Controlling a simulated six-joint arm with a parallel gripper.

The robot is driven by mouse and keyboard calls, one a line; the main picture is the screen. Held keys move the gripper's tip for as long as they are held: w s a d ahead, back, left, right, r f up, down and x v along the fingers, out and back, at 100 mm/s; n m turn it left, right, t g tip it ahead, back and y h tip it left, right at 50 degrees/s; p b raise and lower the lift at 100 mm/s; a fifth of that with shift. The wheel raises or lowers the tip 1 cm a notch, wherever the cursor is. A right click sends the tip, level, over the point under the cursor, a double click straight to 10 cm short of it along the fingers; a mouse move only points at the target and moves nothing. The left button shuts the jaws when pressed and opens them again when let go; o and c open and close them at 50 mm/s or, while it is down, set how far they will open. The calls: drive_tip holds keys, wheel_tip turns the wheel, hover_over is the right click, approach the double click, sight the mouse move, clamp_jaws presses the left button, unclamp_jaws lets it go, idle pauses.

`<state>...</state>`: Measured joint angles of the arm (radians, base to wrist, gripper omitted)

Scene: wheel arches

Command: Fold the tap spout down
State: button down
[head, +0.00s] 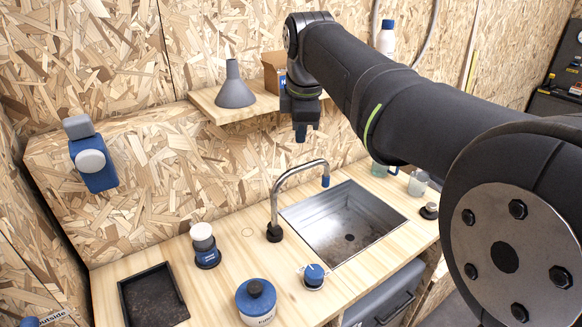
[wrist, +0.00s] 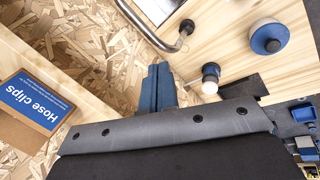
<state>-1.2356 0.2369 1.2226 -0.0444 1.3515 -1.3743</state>
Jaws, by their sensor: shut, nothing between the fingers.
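The tap spout (head: 298,170) is a curved metal pipe with a blue tip. It rises from a dark base on the wooden counter and arches over the left rim of the sink (head: 392,207). The spout also shows in the wrist view (wrist: 150,36), where its blue tip is out of frame. My gripper (head: 301,136) points down, above and behind the spout, apart from it. Its blue fingers (wrist: 157,78) are closed together and empty.
A shelf holds a grey funnel (head: 234,88) and a Hose clips box (wrist: 34,102) close to my gripper.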

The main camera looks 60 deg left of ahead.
drive_tip(key=s+f+n+t, duration=0.2)
drive_tip(key=s+n, duration=0.4)
drive_tip(key=n, duration=0.4)
approach(296, 173)
wheel_tip(296, 173, down, 5)
drive_tip(key=s, duration=0.3)
drive_tip(key=shift+w+a+f+n+y, duration=0.1)
drive_tip(key=shift+w+a+n+y, duration=0.15)
drive_tip(key=shift+w, duration=0.35)
drive_tip(key=shift+w+a+f+n+y, duration=0.15)
drive_tip(key=shift+w+a, duration=0.25)
drive_tip(key=shift+w, duration=0.2)
drive_tip(key=shift+w+a+f, duration=0.15)
drive_tip(key=shift+w+a, duration=0.2)
drive_tip(key=shift+w, duration=0.25)
drive_tip(key=shift+w+f, duration=0.2)
drive_tip(key=shift+w, duration=0.65)
drive_tip(key=w+f, duration=1.3)
drive_tip(key=w, duration=0.1)
drive_tip(key=shift+f, duration=0.4)
